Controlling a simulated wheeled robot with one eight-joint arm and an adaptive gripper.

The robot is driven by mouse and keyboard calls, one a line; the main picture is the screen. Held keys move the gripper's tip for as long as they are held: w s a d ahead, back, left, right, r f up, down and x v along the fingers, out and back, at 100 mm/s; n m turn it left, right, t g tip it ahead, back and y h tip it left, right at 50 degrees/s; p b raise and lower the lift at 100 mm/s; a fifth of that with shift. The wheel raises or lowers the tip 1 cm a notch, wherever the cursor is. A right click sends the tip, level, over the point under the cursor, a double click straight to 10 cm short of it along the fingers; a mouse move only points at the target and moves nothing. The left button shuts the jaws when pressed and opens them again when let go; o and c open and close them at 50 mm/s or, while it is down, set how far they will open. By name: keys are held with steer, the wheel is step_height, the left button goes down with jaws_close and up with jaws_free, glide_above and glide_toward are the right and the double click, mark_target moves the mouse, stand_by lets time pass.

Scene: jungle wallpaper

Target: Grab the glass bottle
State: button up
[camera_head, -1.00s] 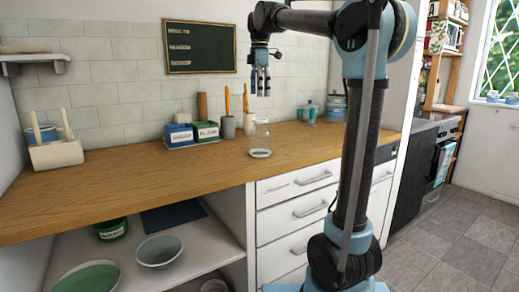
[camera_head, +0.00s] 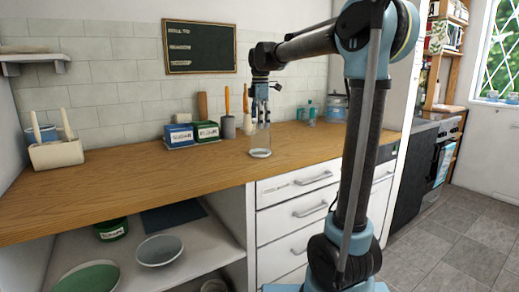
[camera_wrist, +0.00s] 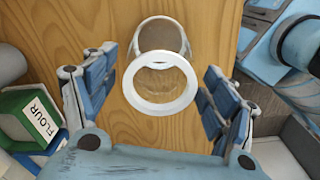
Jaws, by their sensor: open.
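The clear glass bottle (camera_head: 260,143) stands upright on the wooden counter, with a pale disc at its base. My gripper (camera_head: 261,115) is above it, fingers pointing down, with the fingertips about level with the bottle's top. In the wrist view the bottle shows from above as a white ring (camera_wrist: 187,87), with a second pale ring behind it. My gripper (camera_wrist: 157,98) is open there, with blue-padded fingers to the left and right of the near ring. No contact between fingers and glass can be seen.
A blue box (camera_head: 179,136) and a green flour box (camera_head: 206,133) stand left of the bottle, with orange-handled tools beside them. Teal bottles (camera_head: 312,114) stand to the right. The front of the counter (camera_head: 150,195) is clear.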

steer(key=shift+f, duration=0.65)
steer(key=shift+c, duration=0.5)
steer(key=c, duration=1.7)
steer(key=shift+o, duration=0.2)
steer(key=shift+r, duration=0.15)
